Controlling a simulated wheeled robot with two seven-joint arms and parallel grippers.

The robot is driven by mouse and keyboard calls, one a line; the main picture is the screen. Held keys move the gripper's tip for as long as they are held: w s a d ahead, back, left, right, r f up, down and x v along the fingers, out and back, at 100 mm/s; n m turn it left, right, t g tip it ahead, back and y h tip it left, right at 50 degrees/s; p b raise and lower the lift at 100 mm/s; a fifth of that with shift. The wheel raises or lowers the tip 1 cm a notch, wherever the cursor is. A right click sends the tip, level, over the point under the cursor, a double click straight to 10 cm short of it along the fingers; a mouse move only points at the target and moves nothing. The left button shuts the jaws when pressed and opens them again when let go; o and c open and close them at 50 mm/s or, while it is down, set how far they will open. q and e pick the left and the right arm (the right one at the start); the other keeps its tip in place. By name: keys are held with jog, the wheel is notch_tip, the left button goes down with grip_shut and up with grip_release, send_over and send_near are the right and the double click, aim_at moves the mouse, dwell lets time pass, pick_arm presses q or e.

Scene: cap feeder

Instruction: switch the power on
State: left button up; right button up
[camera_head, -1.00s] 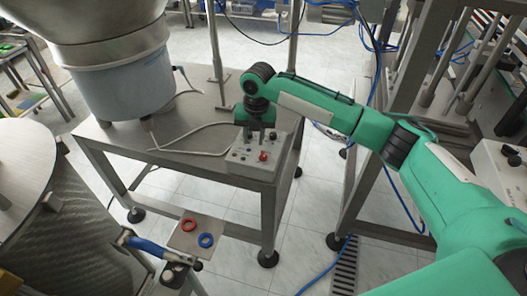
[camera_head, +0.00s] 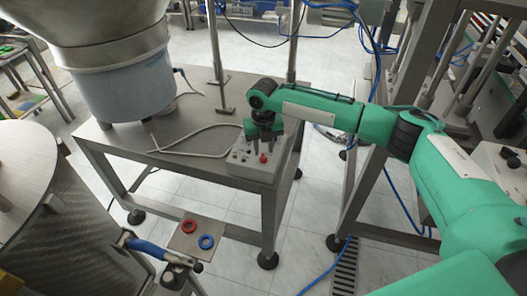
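A grey control box (camera_head: 243,168) sits on the front right corner of the metal table. It has a red button (camera_head: 263,158) and several small dark controls on its top face. My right gripper (camera_head: 263,146) points down over the back part of the box, close to its top face. Its two dark fingers look apart with nothing seen between them. They hide part of the panel, including whatever control lies behind them. I cannot tell whether they touch it. My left gripper is not in view.
A large feeder bowl on a grey drum (camera_head: 120,85) stands on the left of the metal table (camera_head: 170,150). A grey cable runs across the tabletop toward the box. A small plate with red (camera_head: 188,226) and blue (camera_head: 206,241) rings is below. A steel frame (camera_head: 370,165) stands right.

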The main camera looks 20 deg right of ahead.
aim_at(264, 158)
notch_tip(264, 158, down, 2)
jog(key=shift+f, duration=0.1)
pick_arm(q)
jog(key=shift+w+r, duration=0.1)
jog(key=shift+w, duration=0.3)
pick_arm(e)
jog(key=shift+f, duration=0.25)
